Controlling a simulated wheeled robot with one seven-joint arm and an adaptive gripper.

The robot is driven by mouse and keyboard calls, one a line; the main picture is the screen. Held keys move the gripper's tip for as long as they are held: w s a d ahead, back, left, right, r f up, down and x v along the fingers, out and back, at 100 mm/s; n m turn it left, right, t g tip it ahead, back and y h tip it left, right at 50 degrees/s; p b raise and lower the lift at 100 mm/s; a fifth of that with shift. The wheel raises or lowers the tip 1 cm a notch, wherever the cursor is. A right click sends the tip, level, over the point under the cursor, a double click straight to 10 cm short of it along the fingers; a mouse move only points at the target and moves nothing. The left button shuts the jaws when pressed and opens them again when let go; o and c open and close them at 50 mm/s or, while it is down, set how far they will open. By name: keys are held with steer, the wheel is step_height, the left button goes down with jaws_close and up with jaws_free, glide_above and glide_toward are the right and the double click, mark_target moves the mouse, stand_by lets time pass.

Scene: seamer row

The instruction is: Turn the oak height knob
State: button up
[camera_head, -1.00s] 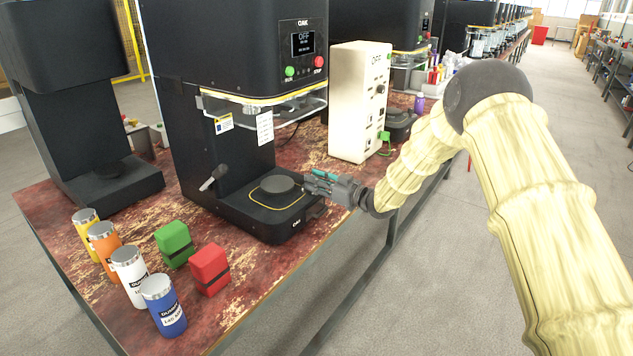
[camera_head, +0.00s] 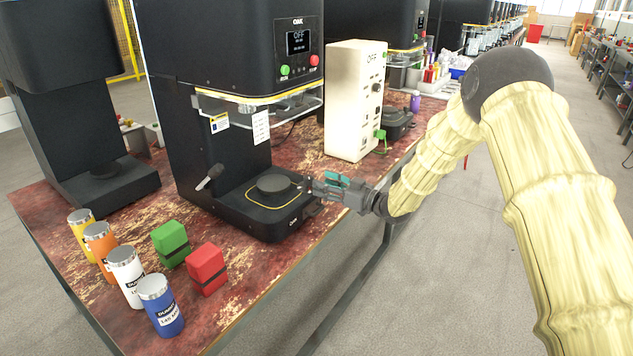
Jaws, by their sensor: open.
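The black seamer marked OAK (camera_head: 298,82) stands on the worn red bench, its small screen reading OFF. A round dark plate (camera_head: 273,184) sits on its base (camera_head: 262,222). A lever with a grey handle (camera_head: 210,177) sticks out at the left of the base. A small dark part (camera_head: 314,208) shows at the base's right side; I cannot tell whether it is the height knob. My gripper (camera_head: 310,184) is open and empty, beside the right edge of the base with its fingers pointing left. Whether it touches the base is unclear.
A cream control box (camera_head: 353,100) stands behind my gripper. Several labelled cans, including a blue one (camera_head: 161,305), and green (camera_head: 171,244) and red (camera_head: 207,269) blocks stand at the front left. The bench's front edge runs below my gripper, with open floor to the right.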

steer(key=v, duration=0.6)
steer(key=shift+s+d, duration=0.25)
steer(key=shift+d, duration=0.1)
steer(key=s+d+f+m+g+h+p, duration=0.1)
steer(key=s+d+f+m+h+p, duration=0.25)
steer(key=s+f, duration=0.8)
steer(key=s+d+f+m+g+h+p, duration=0.15)
steer(key=s+f+m+h, duration=0.4)
steer(key=s+f, duration=0.6)
steer(key=s+d+f+g+h+p, duration=0.1)
steer(key=s+d+g+h, duration=0.1)
steer(key=s, duration=1)
steer(key=s+d+f+m+g+h+p, duration=0.1)
steer(key=s+d+g+h+p, duration=0.1)
steer(key=s, duration=1)
steer(key=s+d+f+m+g+h+p, duration=0.1)
steer(key=s+d+f+g+p, duration=0.1)
steer(key=s, duration=1)
steer(key=shift+d+g+h, duration=0.4)
steer(key=shift+d+g, duration=0.25)
steer(key=shift+g, duration=0.3)
steer(key=shift+f, duration=0.1)
